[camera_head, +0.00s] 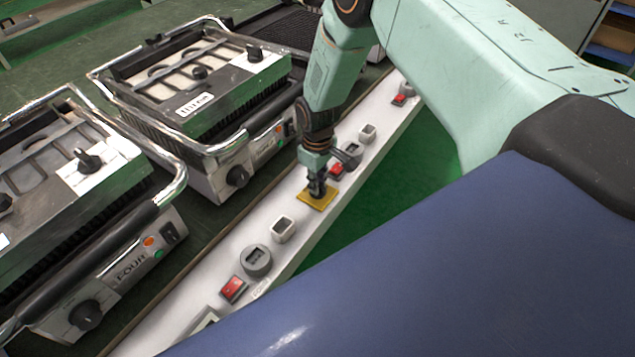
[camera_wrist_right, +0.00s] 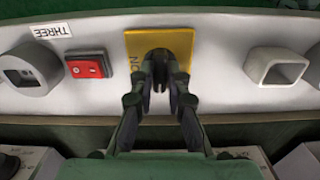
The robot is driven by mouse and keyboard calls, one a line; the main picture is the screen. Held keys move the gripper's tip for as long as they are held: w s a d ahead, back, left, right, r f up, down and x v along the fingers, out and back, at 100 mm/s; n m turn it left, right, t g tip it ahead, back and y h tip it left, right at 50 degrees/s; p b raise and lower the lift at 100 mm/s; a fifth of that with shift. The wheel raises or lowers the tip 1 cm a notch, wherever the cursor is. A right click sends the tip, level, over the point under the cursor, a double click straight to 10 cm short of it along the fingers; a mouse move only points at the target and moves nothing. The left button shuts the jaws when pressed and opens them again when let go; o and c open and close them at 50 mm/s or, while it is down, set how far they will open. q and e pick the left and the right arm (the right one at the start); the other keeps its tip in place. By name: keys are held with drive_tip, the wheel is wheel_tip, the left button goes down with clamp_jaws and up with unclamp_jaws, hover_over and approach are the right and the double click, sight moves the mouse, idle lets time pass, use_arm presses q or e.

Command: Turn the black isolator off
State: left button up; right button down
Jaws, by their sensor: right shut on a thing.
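The black isolator is a black rotary knob (camera_wrist_right: 160,65) on a yellow square plate (camera_head: 316,200), fixed to a long white panel. The yellow plate also shows in the right wrist view (camera_wrist_right: 185,42), with part of a word visible on its left side. My right gripper (camera_head: 317,188) is over the plate in the head view. In the right wrist view its two fingers (camera_wrist_right: 160,95) are closed around the knob, one on each side. The fingers partly hide the knob, and its exact angle is hard to tell. My left gripper is not in view.
A red switch (camera_wrist_right: 88,65), a grey round socket (camera_wrist_right: 30,70) and a white square socket (camera_wrist_right: 275,67) flank the plate. More switches and sockets (camera_head: 256,260) line the white panel (camera_head: 190,300). Contact grills (camera_head: 205,100) stand to the left of the panel.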

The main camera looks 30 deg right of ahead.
drive_tip(key=shift+s+f+n, duration=0.1)
drive_tip(key=shift+s+n, duration=0.1)
drive_tip(key=shift+n, duration=0.2)
drive_tip(key=c, duration=1.3)
unclamp_jaws()
drive_tip(key=shift+w, duration=0.1)
drive_tip(key=shift+w, duration=0.1)
drive_tip(key=shift+r, duration=0.4)
wheel_tip(320, 180, up, 7)
drive_tip(key=shift+f, duration=0.1)
